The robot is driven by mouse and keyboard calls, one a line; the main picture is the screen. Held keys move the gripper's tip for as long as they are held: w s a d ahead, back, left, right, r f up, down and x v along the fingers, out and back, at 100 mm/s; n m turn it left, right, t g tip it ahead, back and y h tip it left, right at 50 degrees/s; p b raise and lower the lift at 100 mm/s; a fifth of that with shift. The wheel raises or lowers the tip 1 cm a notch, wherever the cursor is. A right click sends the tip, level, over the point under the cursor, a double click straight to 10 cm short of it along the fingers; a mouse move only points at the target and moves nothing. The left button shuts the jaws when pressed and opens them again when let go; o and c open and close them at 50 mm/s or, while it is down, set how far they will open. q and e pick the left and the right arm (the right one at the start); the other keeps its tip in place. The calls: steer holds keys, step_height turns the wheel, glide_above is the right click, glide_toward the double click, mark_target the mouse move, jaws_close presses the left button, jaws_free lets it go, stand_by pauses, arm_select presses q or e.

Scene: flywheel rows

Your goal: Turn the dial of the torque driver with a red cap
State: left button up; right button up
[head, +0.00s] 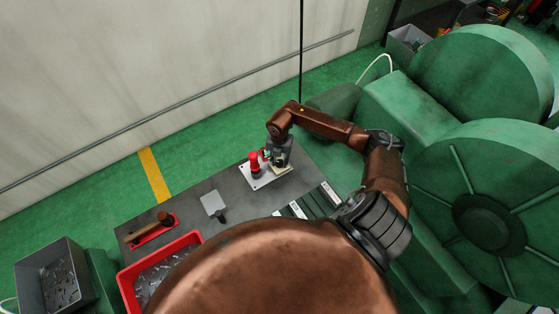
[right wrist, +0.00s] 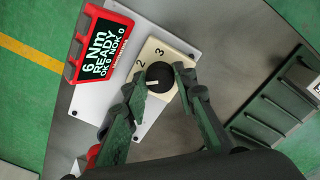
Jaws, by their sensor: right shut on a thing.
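A torque driver with a red cap (head: 254,160) stands upright on a white plate (head: 258,184) on the grey bench. The mark points toward the lower left. My right gripper (right wrist: 159,80) is shut on the dial, one green finger on each side. A red-framed display (right wrist: 98,43) reads 6 Nm, READY, OK 0, NOK 0. My left gripper is out of view.
A red bin (head: 130,287) with small parts, a hammer-like tool on a red tray (head: 152,234) and a grey flat tool (head: 213,203) are on the bench's left. A dark slotted rack (head: 317,201) lies right of the plate. Large green machines (head: 483,70) stand on the right.

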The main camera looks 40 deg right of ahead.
mark_target(280, 162)
steer(key=m+p, duration=0.1)
steer(key=m, duration=0.2)
steer(key=shift+r+m, duration=0.15)
steer(key=shift+m, duration=0.15)
steer(key=shift+d+m+p, duration=0.1)
steer(key=shift+m+p, duration=0.45)
steer(key=shift+m, duration=1.25)
steer(key=o, duration=1.2)
steer(key=shift+c, duration=0.2)
step_height(280, 162, up, 12)
